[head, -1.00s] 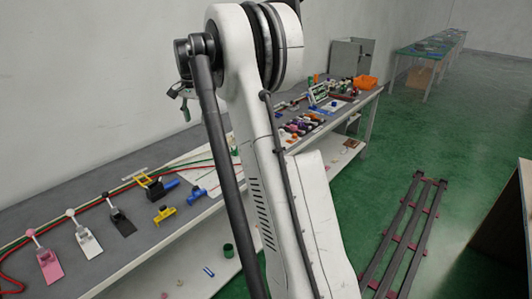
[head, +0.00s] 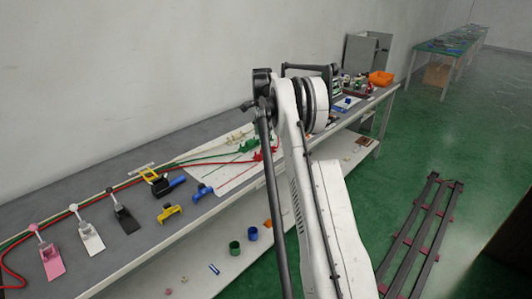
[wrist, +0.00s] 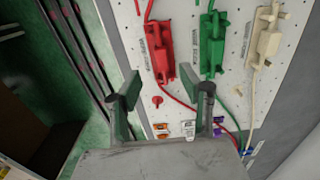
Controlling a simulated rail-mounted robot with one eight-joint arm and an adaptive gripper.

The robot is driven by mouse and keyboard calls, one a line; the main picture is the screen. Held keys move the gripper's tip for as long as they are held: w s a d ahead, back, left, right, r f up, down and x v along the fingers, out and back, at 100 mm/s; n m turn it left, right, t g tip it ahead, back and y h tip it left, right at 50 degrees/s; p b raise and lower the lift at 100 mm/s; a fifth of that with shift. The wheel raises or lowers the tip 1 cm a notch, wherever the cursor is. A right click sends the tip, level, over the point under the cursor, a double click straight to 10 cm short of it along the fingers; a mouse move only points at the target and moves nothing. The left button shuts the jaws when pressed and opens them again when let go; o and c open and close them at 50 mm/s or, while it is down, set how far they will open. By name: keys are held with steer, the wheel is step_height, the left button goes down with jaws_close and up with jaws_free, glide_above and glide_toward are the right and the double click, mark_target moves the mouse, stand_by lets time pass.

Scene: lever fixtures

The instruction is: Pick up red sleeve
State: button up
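My gripper (wrist: 165,93) is open and empty in the wrist view, its two dark fingers spread wide above a white perforated panel (wrist: 190,20). A red fixture (wrist: 160,52) with a red cord sits on this panel ahead of the fingers. A small red piece (wrist: 157,101) shows between the fingers. I cannot tell which red thing is the sleeve, and no sleeve is clearly seen. In the head view the red fixture (head: 265,154) shows beside my arm; my gripper is hidden there.
A green fixture (wrist: 212,45) and a cream fixture (wrist: 265,40) stand right of the red one. Pink (head: 50,262), white (head: 88,238) and black (head: 122,218) levers stand on the bench's left. An orange bin (head: 381,78) is at its far end. Floor rails (head: 425,230) lie right.

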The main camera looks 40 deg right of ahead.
glide_above(263, 149)
step_height(263, 149, down, 4)
steer(key=shift+s+a+f, duration=0.15)
steer(key=shift+d+f, duration=0.15)
steer(key=shift+f, duration=1.2)
steer(key=shift+d+f, duration=0.1)
steer(key=shift+f, duration=1.25)
jaws_close()
